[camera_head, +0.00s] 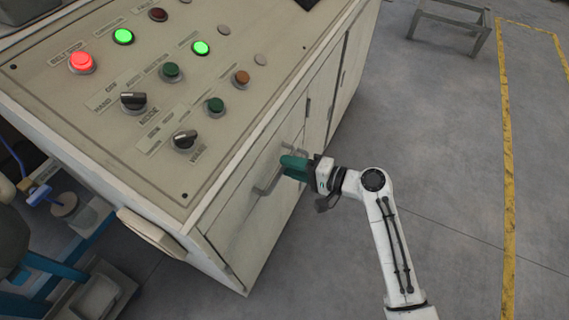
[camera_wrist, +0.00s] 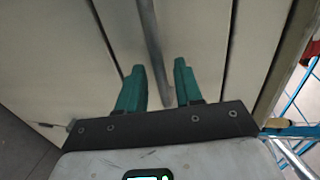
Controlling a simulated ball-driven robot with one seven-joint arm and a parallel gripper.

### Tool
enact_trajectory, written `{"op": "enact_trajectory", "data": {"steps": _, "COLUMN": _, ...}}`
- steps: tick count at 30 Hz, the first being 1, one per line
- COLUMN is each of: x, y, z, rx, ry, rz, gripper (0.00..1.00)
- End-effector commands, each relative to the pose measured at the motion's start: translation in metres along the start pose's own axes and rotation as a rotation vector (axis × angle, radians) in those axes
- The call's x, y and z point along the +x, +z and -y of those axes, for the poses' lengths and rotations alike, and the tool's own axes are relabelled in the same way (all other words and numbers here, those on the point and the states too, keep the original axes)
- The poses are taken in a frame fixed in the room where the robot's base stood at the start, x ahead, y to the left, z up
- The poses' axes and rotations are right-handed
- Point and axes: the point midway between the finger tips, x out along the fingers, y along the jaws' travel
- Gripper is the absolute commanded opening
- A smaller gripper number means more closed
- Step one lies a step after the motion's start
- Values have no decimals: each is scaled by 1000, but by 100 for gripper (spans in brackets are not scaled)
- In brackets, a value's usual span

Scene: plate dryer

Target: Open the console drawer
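The console (camera_head: 120,160) has a drawer front (camera_head: 245,225) on its side that faces my arm. A grey bar handle (camera_head: 268,184) stands out from this front, partly hidden behind my gripper (camera_head: 292,163). In the wrist view the handle (camera_wrist: 150,40) runs down from the top edge and its lower end lies between the two green fingers of my gripper (camera_wrist: 160,68). The fingers are apart, with a gap to the bar on both sides. I cannot tell how deep the bar sits between them. The drawer front looks flush with the console.
The sloped console top carries buttons and black knobs (camera_head: 133,101). Further panels (camera_head: 318,105) continue along the same side. Grey floor (camera_head: 440,160) to the right is clear up to a yellow line (camera_head: 507,180). A metal stand (camera_head: 450,25) is at the back.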

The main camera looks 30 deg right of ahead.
Motion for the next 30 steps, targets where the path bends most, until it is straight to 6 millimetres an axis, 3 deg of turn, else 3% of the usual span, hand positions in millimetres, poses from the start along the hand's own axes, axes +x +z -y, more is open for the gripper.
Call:
{"op": "enact_trajectory", "data": {"steps": 6, "x": 21, "y": 0, "z": 0, "rx": 0, "ry": 0, "rz": 0, "gripper": 35}}
{"op": "enact_trajectory", "data": {"steps": 16, "x": 24, "y": 0, "z": 0, "rx": -1, "ry": 0, "rz": 0, "gripper": 35}}
{"op": "enact_trajectory", "data": {"steps": 27, "x": 23, "y": 0, "z": 0, "rx": -1, "ry": 1, "rz": 0, "gripper": 1}}
{"op": "enact_trajectory", "data": {"steps": 30, "x": 23, "y": 0, "z": 0, "rx": -1, "ry": 1, "rz": 0, "gripper": 0}}
